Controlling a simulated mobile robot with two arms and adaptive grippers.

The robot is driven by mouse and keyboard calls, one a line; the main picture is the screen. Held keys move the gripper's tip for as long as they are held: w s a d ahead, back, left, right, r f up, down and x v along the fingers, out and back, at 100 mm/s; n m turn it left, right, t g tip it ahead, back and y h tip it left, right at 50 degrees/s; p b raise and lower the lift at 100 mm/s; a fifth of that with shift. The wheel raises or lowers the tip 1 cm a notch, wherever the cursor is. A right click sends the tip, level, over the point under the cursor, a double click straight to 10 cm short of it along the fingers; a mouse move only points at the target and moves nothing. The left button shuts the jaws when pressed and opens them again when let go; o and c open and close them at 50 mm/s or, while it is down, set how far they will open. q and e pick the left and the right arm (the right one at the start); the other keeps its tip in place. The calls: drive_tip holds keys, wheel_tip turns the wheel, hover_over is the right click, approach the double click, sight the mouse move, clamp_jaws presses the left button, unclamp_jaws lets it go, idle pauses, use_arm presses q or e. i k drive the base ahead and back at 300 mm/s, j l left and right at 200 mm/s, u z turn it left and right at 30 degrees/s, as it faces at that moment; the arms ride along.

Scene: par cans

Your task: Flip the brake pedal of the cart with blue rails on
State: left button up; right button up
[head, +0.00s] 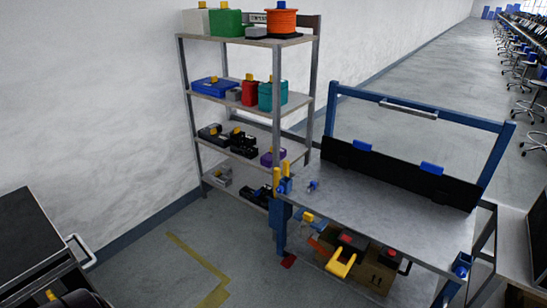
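A bench or cart with a grey top (400,215) and blue upright rails (420,107) stands right of centre. A blue post (279,222) stands at its near left corner. A small red piece (288,262) lies low by the foot of this post; I cannot tell whether it is the brake pedal or which way it is set. A yellow hooked piece (341,264) shows below the top's front edge. Neither of my grippers is in view.
A metal shelf (230,94) with boxes and tools stands against the wall. A black cart (28,245) with a pale handle (80,250) is at the lower left. A cardboard box (370,272) is under the top. Floor (160,270) between is mostly clear, with yellow tape marks.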

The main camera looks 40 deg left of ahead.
sight(289, 261)
drive_tip(key=u, duration=1.1)
